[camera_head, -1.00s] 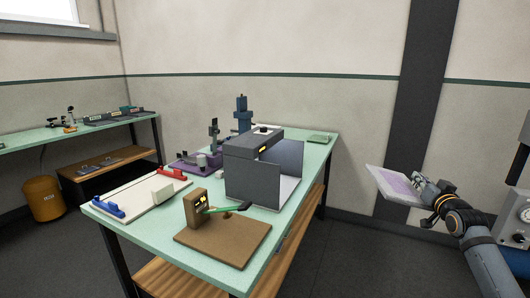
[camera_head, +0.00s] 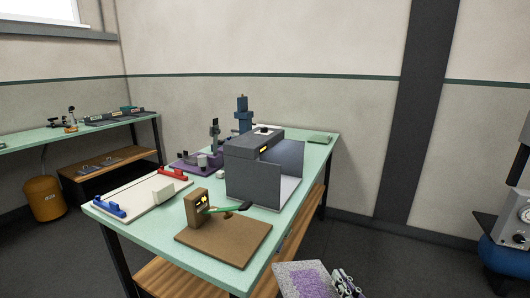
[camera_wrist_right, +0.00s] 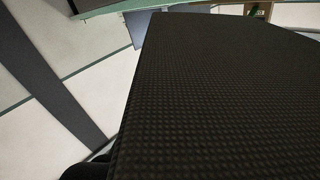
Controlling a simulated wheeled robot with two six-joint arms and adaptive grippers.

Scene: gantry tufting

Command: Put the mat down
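The mat (camera_head: 305,281) shows at the bottom of the head view, with a pale speckled top and a purple patch. It is in the air, in front of the table's near right side. My right gripper (camera_head: 345,284) is at the mat's right edge and is shut on it; the frame's bottom edge cuts off most of the gripper. In the right wrist view the mat's dark, ribbed underside (camera_wrist_right: 215,95) fills most of the picture and hides the fingers. My left gripper is in neither view.
A green-topped table (camera_head: 160,238) holds a grey machine with upright panels (camera_head: 253,182), a brown board (camera_head: 225,243) with a small post, and a white board (camera_head: 145,196) with blue and red clamps. An orange bin (camera_head: 45,198) stands far left.

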